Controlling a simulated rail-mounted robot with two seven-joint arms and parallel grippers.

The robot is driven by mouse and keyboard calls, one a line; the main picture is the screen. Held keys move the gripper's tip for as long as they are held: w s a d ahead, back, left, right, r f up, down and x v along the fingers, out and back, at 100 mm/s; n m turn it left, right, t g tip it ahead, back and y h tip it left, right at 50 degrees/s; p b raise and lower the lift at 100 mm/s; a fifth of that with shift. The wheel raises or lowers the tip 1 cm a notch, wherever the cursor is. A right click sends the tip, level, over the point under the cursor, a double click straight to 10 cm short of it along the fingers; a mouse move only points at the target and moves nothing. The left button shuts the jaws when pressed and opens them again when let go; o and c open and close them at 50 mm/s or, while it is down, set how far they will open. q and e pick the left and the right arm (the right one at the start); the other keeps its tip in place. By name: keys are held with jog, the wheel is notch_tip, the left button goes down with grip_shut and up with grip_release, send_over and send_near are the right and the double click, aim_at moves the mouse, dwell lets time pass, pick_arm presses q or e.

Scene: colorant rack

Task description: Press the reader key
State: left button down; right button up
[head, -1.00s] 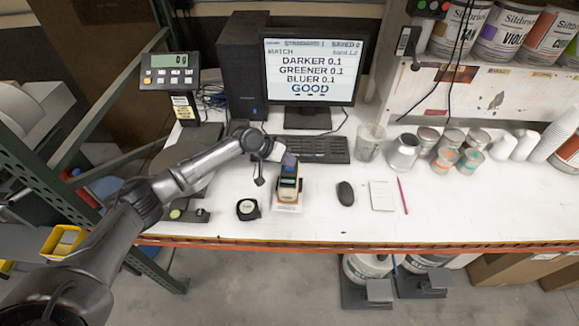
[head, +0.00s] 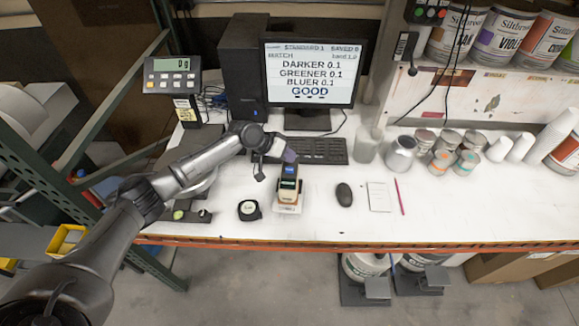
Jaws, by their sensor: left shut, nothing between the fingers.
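The reader (head: 287,186) is a small tan and dark handheld device with a lit greenish screen and a blue patch near its top. It stands on a white plate (head: 287,208) on the bench. My left arm reaches in from the left, and my left gripper (head: 289,156) is just behind and above the reader's top end. The gripper is shut and holds nothing. A small gap seems to show between it and the reader, but contact is hard to judge. The key itself is too small to make out. My right gripper is not in view.
A monitor (head: 310,72) reads DARKER 0.1, GREENER 0.1, BLUER 0.1, GOOD. A keyboard (head: 310,150) lies behind the reader. Cans and cups stand at the right.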

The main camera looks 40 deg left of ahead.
pick_arm(q)
jog(key=shift+r+p, duration=0.95)
jog(key=shift+r, duration=0.45)
